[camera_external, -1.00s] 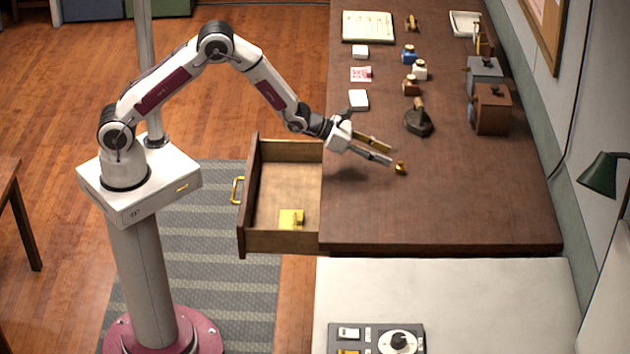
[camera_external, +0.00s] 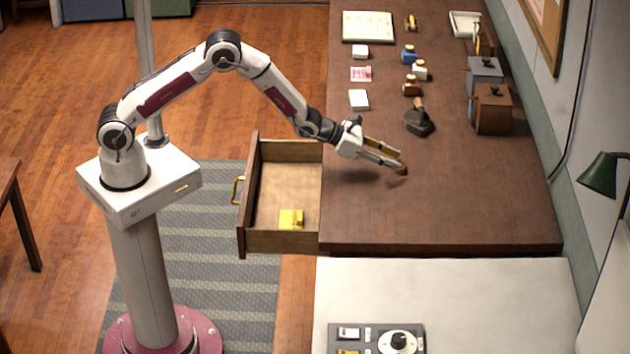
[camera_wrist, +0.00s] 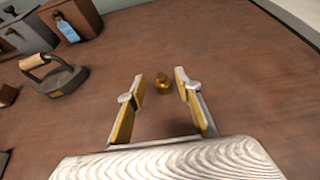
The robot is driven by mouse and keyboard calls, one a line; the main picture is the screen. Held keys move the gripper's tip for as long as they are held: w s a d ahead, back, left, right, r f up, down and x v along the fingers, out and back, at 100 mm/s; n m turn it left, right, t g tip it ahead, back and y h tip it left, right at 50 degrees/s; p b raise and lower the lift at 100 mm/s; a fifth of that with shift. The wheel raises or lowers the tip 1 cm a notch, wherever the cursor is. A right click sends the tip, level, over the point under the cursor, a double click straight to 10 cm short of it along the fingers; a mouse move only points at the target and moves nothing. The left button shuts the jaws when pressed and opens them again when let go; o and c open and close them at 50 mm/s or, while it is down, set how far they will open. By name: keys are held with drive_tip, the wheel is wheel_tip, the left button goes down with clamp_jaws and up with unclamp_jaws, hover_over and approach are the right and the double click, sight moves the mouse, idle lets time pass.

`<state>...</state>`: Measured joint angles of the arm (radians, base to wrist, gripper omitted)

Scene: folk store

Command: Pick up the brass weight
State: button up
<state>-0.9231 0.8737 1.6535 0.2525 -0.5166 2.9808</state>
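The brass weight (camera_wrist: 163,84) is a small golden knob-shaped piece standing on the brown desk. In the wrist view it sits just beyond and between my two fingertips, apart from both. In the external view the brass weight (camera_external: 402,170) shows at the tips of my gripper (camera_external: 400,164), partly hidden by the fingers. My gripper (camera_wrist: 159,88) is open and empty, its fingers with yellow-brown inner pads spread to either side of the weight.
A dark iron (camera_external: 420,122) with a handle stands farther back on the desk (camera_external: 450,215). Small bottles (camera_external: 420,70) and two boxes (camera_external: 492,108) stand beyond it. An open drawer (camera_external: 275,200) juts out at the desk's left, with a yellow item inside. The desk around the weight is clear.

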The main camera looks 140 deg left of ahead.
drive_tip(key=shift+x, duration=1.7)
drive_tip(key=shift+d, duration=0.1)
clamp_jaws()
